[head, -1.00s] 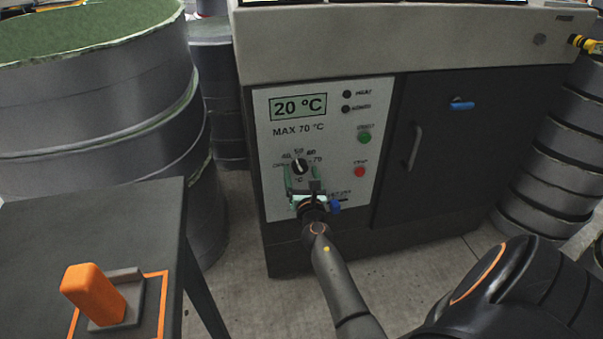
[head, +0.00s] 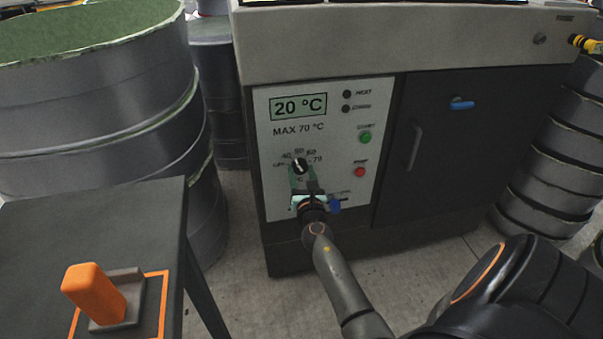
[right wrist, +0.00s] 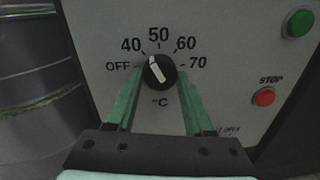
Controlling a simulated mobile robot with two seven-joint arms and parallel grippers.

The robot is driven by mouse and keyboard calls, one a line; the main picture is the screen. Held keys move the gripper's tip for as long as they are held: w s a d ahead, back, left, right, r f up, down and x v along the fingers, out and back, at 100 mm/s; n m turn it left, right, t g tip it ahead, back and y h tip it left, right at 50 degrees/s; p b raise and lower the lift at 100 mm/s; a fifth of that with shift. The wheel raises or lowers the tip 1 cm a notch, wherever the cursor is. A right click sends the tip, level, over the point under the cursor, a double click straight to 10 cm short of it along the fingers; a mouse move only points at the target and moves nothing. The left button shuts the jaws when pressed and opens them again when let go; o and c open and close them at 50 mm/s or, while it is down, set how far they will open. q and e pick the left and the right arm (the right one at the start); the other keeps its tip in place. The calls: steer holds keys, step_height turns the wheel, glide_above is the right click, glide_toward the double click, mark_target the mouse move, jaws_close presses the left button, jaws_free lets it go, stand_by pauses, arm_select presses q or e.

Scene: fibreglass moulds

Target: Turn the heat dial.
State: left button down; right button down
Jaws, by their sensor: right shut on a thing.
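The heat dial (head: 300,166) is a round black knob with a white pointer on the white control panel (head: 280,205). In the right wrist view the dial (right wrist: 160,72) sits among the marks OFF, 40, 50, 60 and 70. Its pointer's upper end leans up and left, between 40 and 50. My right gripper (head: 301,172) is shut on the dial. Its green fingers, seen in the right wrist view (right wrist: 160,80), are at the dial's left and right sides. My left gripper is not in view.
The panel display (head: 298,107) reads 20 °C, above "MAX 70 °C". A green button (head: 364,136) and a red stop button (head: 360,172) are right of the dial. A table (head: 150,215) with an orange-handled object (head: 94,292) stands at left. Stacked round moulds (head: 110,110) stand behind it.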

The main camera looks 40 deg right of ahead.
steer(key=n, duration=0.2)
steer(key=shift+n, duration=0.3)
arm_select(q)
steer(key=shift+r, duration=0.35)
arm_select(e)
steer(key=shift+c, duration=1.4)
jaws_free()
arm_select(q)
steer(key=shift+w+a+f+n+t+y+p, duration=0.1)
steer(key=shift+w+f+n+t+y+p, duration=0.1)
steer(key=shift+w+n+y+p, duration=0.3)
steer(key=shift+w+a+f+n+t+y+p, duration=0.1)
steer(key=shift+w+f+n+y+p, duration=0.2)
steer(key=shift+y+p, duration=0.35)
arm_select(e)
steer(key=v, duration=1.2)
steer(key=shift+s, duration=0.25)
